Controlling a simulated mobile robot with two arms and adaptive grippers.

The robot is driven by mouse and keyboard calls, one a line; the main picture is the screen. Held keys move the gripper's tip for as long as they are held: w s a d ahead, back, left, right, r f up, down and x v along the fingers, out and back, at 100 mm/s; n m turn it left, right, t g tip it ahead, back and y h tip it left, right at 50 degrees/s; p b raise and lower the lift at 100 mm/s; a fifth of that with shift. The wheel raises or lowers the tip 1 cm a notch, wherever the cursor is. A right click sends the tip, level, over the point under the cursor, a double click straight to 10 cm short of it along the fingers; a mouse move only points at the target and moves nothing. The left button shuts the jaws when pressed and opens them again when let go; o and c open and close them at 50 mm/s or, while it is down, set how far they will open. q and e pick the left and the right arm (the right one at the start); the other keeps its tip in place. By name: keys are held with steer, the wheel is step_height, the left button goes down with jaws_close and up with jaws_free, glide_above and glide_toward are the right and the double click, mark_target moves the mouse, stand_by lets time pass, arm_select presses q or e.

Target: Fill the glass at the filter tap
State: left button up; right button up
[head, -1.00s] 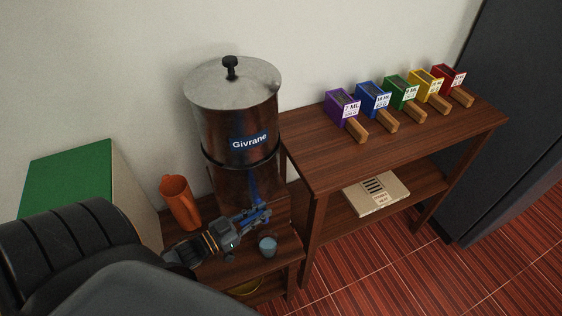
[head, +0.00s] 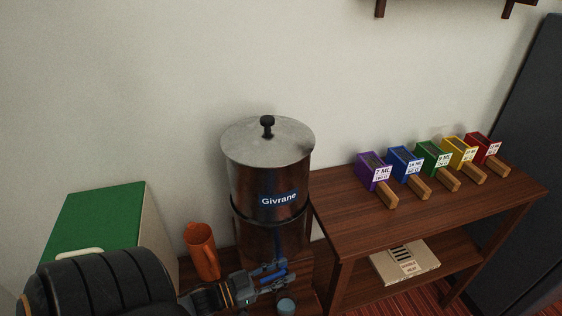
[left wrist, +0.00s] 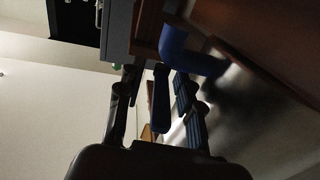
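The steel filter tank (head: 270,180) labelled Givrane stands on a low wooden stand against the wall. Its blue tap (head: 279,242) shows at the lower front, partly behind my left gripper (head: 280,272). The glass (head: 286,306), small and bluish, stands below and beside the gripper, near the bottom edge of the head view; its contents cannot be made out. In the left wrist view the blue tap lever (left wrist: 161,98) lies between the two fingers of my left gripper (left wrist: 155,88), with a visible gap on the left side. The fingers look open around it. My right gripper is not in view.
An orange pitcher (head: 202,251) stands left of the tank, close to my left arm. A green-topped box (head: 95,220) is further left. A wooden table (head: 335,205) to the right bears several coloured boxes with wooden handles. A beige box (head: 405,262) lies on its lower shelf.

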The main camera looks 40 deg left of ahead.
arm_select(q)
steer(key=shift+s+a, duration=0.1)
steer(key=shift+s, duration=0.15)
steer(key=v, duration=1.1)
steer(key=shift+s, duration=0.25)
